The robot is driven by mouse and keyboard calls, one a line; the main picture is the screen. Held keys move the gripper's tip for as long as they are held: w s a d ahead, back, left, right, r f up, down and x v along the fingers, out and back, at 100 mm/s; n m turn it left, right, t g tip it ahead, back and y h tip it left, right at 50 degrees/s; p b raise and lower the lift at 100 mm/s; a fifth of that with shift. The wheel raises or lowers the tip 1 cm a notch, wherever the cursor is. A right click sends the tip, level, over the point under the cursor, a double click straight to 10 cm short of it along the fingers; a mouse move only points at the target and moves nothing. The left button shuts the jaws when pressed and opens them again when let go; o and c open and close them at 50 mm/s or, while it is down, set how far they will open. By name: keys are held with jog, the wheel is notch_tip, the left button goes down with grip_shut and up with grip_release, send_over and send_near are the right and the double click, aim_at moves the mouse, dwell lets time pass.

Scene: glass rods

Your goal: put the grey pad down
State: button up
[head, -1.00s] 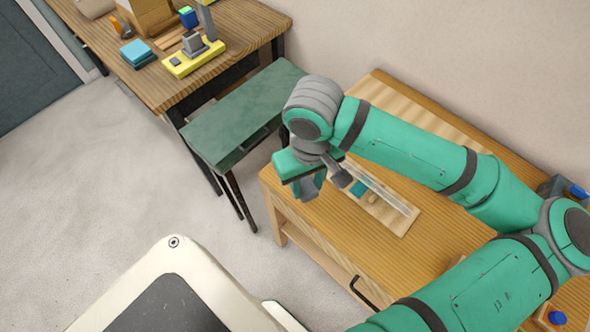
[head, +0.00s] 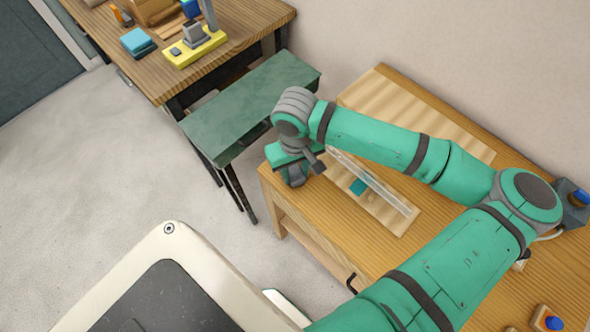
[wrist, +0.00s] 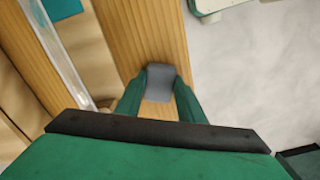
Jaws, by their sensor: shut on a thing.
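The grey pad (wrist: 160,84) shows in the wrist view as a small grey piece between the two green fingers. My gripper (head: 307,172) is shut on it. In the head view the gripper is over the left end of the wooden table (head: 450,235), and I cannot make out the pad there. In the wrist view the wood lies behind the pad, close to the table's edge. I cannot tell whether the pad touches the wood.
A pale board (head: 389,217) with a clear rod (head: 375,183) and a teal piece (head: 358,187) lies right of my gripper. A green bench (head: 245,105) stands left of the table. Bare floor (head: 100,170) lies beyond the table edge.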

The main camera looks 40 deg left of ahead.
aim_at(295, 174)
jog(key=shift+s+a+f, duration=0.1)
jog(key=shift+f, duration=0.05)
jog(key=o, duration=1)
jog(key=shift+c, duration=0.2)
notch_tip(295, 174, up, 12)
jog(key=shift+r, duration=0.2)
